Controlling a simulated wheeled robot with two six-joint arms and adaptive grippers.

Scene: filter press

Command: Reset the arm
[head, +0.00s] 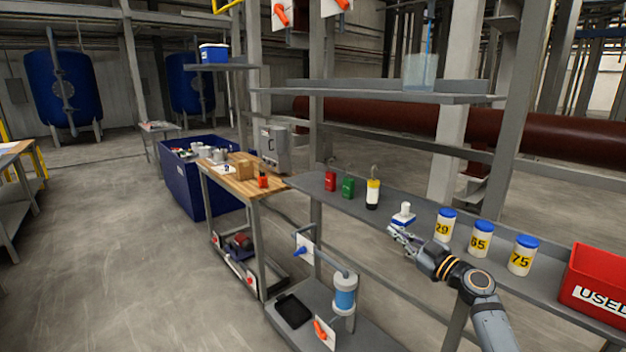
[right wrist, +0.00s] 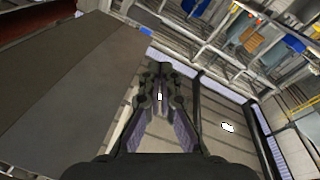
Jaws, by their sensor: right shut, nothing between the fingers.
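My right arm comes in from the lower right in the head view. Its gripper (head: 394,231) is shut and empty, just in front of the front edge of the grey shelf (head: 405,205). A small white and blue object (head: 403,215) stands on the shelf just behind the fingers; I cannot tell whether they touch. In the right wrist view the gripper (right wrist: 160,82) has its fingertips together with nothing between them, and the grey shelf surface (right wrist: 75,85) fills the left side. My left gripper is not in view.
White jars with blue lids marked 29 (head: 445,226), 65 (head: 480,239) and 75 (head: 522,256) stand right of the gripper. A red bin (head: 598,283) is at the far right. Red, green and black-yellow items (head: 348,187) stand left on the shelf.

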